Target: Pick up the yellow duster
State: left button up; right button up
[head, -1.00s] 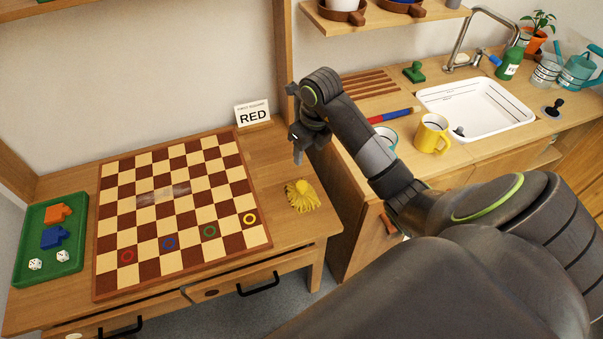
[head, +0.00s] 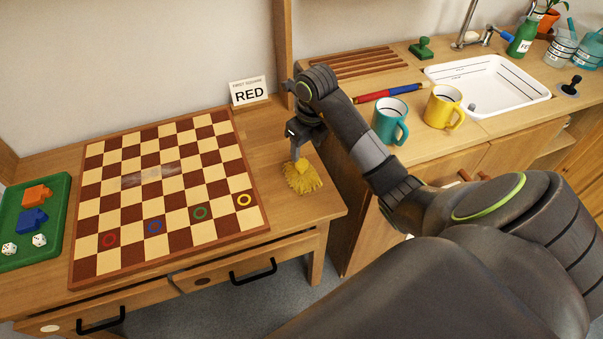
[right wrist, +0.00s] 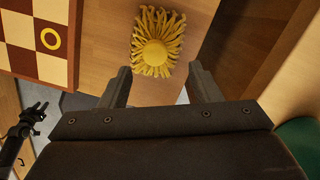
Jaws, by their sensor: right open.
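The yellow duster (head: 302,177) lies on the wooden table to the right of the checkered board, near the table's right end. In the right wrist view the duster (right wrist: 156,43) shows its fringe and round yellow top, ahead of the fingertips and roughly between their lines. My right gripper (head: 296,146) is just above and behind the duster in the head view, pointing down. In the right wrist view my right gripper (right wrist: 161,78) is open and empty, with its two fingers apart. My left gripper does not show in the head view; a dark gripper-like part shows at the left of the right wrist view.
The checkered board (head: 75,270) fills the table's middle, with a RED sign (head: 249,92) behind it. A green tray (head: 62,190) is at the left. A teal mug (head: 388,122) and a yellow mug (head: 441,106) stand on the counter beside the white sink (head: 490,98).

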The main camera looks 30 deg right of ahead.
aim_at(302, 162)
jog(key=shift+w+f+p, duration=0.1)
jog(key=shift+f+p, duration=0.25)
jog(key=shift+f, duration=0.5)
jog(key=shift+w+a+f, duration=0.15)
jog(key=shift+w+f, duration=0.05)
jog(key=shift+f, duration=0.8)
jog(key=shift+w+a+f, duration=0.1)
jog(key=shift+w+f, duration=0.05)
jog(key=shift+f, duration=0.85)
jog(key=shift+w+a+f, duration=0.15)
jog(key=shift+w+f, duration=0.05)
jog(key=shift+f, duration=0.8)
jog(key=c, duration=1.1)
notch_tip(302, 162, up, 8)
jog(key=shift+d, duration=0.1)
jog(key=shift+r+p, duration=0.65)
jog(key=shift+p, duration=0.2)
jog(key=shift+r+p, duration=0.3)
jog(key=shift+r, duration=0.15)
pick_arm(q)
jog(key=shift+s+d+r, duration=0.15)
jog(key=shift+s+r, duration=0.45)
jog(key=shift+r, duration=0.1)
